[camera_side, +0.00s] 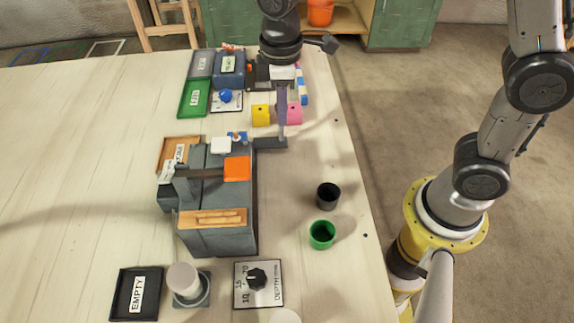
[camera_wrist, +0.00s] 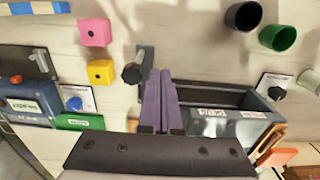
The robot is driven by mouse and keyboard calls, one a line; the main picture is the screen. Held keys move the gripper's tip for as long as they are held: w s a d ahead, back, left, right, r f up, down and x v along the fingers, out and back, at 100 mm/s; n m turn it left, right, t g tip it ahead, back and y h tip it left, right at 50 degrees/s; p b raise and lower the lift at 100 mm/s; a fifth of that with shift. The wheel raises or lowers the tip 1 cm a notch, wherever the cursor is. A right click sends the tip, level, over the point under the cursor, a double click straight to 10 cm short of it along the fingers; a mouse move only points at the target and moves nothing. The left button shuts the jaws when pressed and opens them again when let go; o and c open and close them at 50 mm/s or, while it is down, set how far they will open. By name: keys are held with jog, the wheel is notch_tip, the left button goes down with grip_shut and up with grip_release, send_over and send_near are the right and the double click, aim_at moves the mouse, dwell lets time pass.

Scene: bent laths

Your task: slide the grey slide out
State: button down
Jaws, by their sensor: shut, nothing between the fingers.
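A grey machine (camera_side: 218,195) stands on the table, and a grey slide (camera_side: 270,143) sticks out from its far right side in the side view. In the wrist view the grey slide (camera_wrist: 146,62) has a dark knob (camera_wrist: 132,73) near its end, left of my fingertips. My gripper (camera_side: 281,128) points down at the outer end of the slide. Its two purple fingers (camera_wrist: 160,74) are together and hold nothing. I cannot tell whether they touch the slide. A dark opening (camera_wrist: 205,94) shows in the machine right of the fingers.
An orange block (camera_side: 237,168) sits on the machine. Black (camera_side: 327,195) and green (camera_side: 321,234) cups stand at the right. Green (camera_side: 195,99) and black (camera_side: 136,294) trays lie left. The table's right side is mostly clear.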

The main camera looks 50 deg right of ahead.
jog(key=shift+s+a+r, duration=0.1)
jog(key=shift+s+a, duration=0.15)
jog(key=shift+r, duration=2.9)
jog(key=s+d+r+m+t, duration=0.3)
jog(key=s+d+r, duration=0.4)
jog(key=s+d, duration=0.2)
jog(key=s+d+f+m+t, duration=0.2)
jog(key=s+f+m, duration=0.3)
jog(key=s, duration=0.3)
jog(key=shift+s+d+m+t, duration=0.3)
jog(key=shift+s+d+m, duration=0.1)
jog(key=shift+m, duration=0.1)
